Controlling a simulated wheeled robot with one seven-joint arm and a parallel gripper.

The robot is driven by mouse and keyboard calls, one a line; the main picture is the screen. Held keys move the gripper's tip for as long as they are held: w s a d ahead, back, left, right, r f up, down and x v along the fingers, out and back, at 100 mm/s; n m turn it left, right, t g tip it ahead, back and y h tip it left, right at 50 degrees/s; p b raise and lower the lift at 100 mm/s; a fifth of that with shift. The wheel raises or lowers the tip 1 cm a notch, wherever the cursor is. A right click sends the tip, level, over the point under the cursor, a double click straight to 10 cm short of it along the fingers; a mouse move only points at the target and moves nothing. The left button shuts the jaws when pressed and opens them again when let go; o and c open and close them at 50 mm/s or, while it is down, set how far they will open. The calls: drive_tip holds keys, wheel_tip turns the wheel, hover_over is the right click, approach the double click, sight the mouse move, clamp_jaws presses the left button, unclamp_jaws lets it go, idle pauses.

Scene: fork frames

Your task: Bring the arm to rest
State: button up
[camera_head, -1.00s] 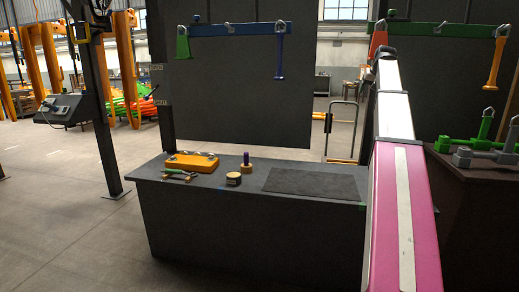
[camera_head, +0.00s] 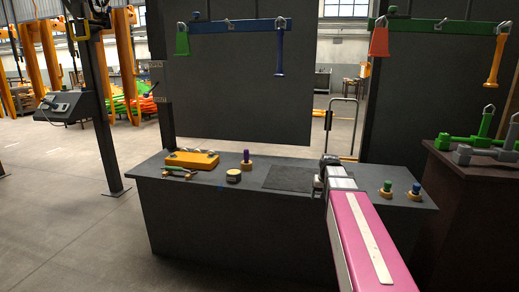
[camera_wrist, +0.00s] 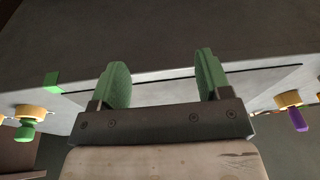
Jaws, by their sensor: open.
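My arm, with its pink and white links, reaches from the lower right over the right part of the dark workbench (camera_head: 250,230). My gripper (camera_head: 317,186) is small in the head view, at the right edge of the dark mat (camera_head: 288,177). In the wrist view my gripper (camera_wrist: 160,82) shows two green fingers wide apart, with nothing between them. The bench top and the mat's edge show behind the fingers.
On the bench are an orange block (camera_head: 190,160), a pliers-like tool (camera_head: 180,173), a round tin (camera_head: 233,176) and a purple peg (camera_head: 246,158). Green (camera_head: 386,188) and blue (camera_head: 414,191) pegs stand right of my arm. Tools hang from rails above.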

drive_tip(key=s+a+f, duration=0.3)
drive_tip(key=s+f, duration=0.2)
drive_tip(key=s, duration=0.1)
drive_tip(key=s+a+f+g, duration=0.1)
drive_tip(key=s+a+f, duration=0.2)
drive_tip(key=s+f, duration=0.2)
drive_tip(key=s+a+f+n+g, duration=0.1)
drive_tip(key=s+a+f, duration=0.1)
drive_tip(key=s+f, duration=0.3)
drive_tip(key=s, duration=0.4)
drive_tip(key=shift+a+f+h, duration=0.2)
drive_tip(key=shift+a+h, duration=0.1)
drive_tip(key=shift+a, duration=0.1)
